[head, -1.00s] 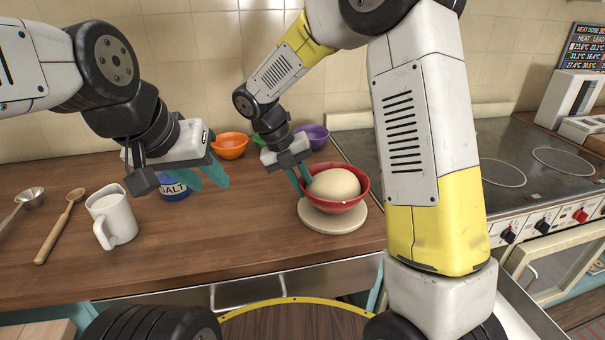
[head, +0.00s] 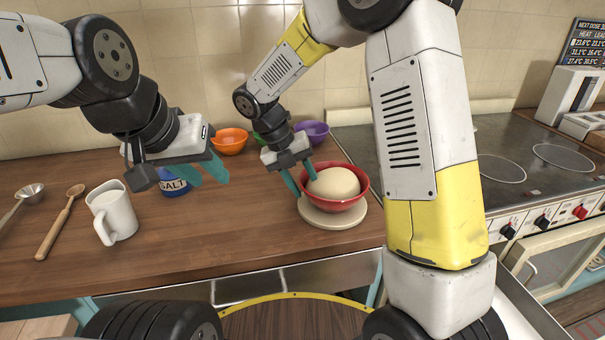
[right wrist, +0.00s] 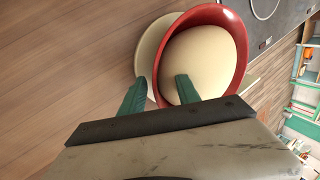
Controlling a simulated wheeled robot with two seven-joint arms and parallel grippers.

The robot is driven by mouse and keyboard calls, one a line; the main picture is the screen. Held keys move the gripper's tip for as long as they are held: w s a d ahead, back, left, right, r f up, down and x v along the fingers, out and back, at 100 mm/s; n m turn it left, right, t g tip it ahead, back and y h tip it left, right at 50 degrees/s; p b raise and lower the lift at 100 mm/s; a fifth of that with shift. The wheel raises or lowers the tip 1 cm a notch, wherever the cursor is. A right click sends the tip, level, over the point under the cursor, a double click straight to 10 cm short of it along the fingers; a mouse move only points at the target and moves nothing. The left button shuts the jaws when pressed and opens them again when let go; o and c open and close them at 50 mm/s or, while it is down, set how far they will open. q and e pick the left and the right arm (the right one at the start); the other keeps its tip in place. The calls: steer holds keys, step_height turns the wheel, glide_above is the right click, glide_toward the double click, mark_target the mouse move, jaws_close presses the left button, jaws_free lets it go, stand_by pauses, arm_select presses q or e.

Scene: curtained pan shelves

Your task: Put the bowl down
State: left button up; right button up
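The red bowl (head: 345,206) holds a pale ball of dough (head: 334,183) and sits upright on a round, pale board (head: 318,219) on the counter. The bowl also shows in the right wrist view (right wrist: 236,35). My right gripper (head: 306,187) is at the bowl's left rim, one finger outside and one inside over the dough. Its fingers stand apart, with the rim between them and a gap showing. My left gripper (head: 208,178) is open and empty above the counter, left of the bowl, near the blue salt container (head: 173,187).
A white mug (head: 112,213), a wooden spoon (head: 58,222) and a metal ladle (head: 28,193) are on the left. Orange (head: 229,141) and purple (head: 312,131) bowls stand at the back. The stove (head: 500,150) is on the right. The counter's front middle is clear.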

steer(key=v, duration=0.7)
steer(key=shift+a+r, duration=0.2)
steer(key=shift+r, duration=0.15)
jaws_close()
stand_by(0.3)
stand_by(0.4)
stand_by(0.9)
